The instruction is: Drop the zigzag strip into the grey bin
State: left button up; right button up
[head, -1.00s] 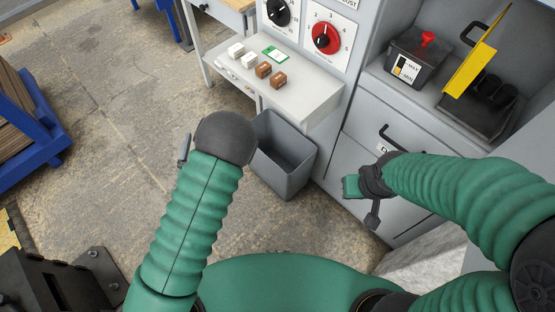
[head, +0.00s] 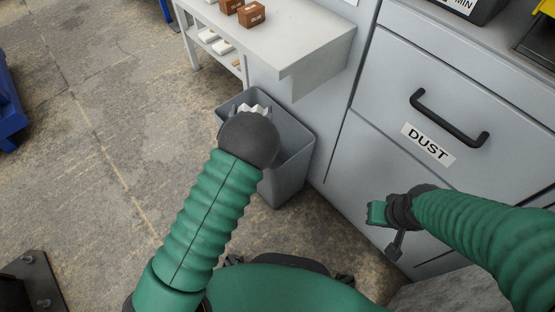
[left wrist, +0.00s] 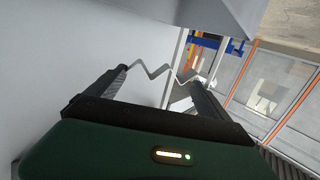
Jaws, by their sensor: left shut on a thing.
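The zigzag strip (head: 255,108) is a thin, light, jagged piece; part of it shows past my dark left wrist in the head view. My left gripper (left wrist: 158,75) is shut on the strip, which spans between its two fingers in the left wrist view (left wrist: 150,71). The grey bin (head: 292,172) stands on the floor against the cabinet. In the head view my left gripper appears over the bin's left part and hides some of its opening; its exact height above the rim is unclear. My right gripper (head: 384,226) is in front of the cabinet, its opening unclear.
A pale shelf (head: 300,40) with brown blocks (head: 250,14) juts out above and behind the bin. The grey cabinet (head: 350,165) with a black handle (head: 448,118) and a DUST label (head: 428,144) stands to the right.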

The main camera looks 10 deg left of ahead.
pick_arm(q)
jog(key=shift+w+d+f+b, duration=0.3)
jog(key=shift+w+d+f, duration=0.25)
jog(key=shift+f, duration=0.15)
notch_tip(320, 180, down, 6)
jog(key=b, duration=0.4)
jog(key=shift+a+r+b, duration=0.1)
jog(key=shift+r+b, duration=0.15)
jog(key=shift+b, duration=0.15)
pick_arm(e)
jog(key=s+x, duration=0.1)
jog(key=x, duration=0.5)
jog(key=shift+d+f, duration=0.35)
pick_arm(q)
jog(key=o, duration=1)
jog(key=shift+o, duration=0.2)
jog(key=shift+s, duration=0.15)
pick_arm(e)
jog(key=shift+r, duration=0.1)
pick_arm(q)
jog(key=s+d+p, duration=0.2)
jog(key=s+p, duration=0.5)
jog(key=s, duration=0.9)
jog(key=shift+s+r, duration=0.25)
jog(key=shift+r, duration=0.1)
pick_arm(e)
jog(key=w+v, duration=0.1)
jog(key=v, duration=0.6)
jog(key=shift+w+r, duration=0.2)
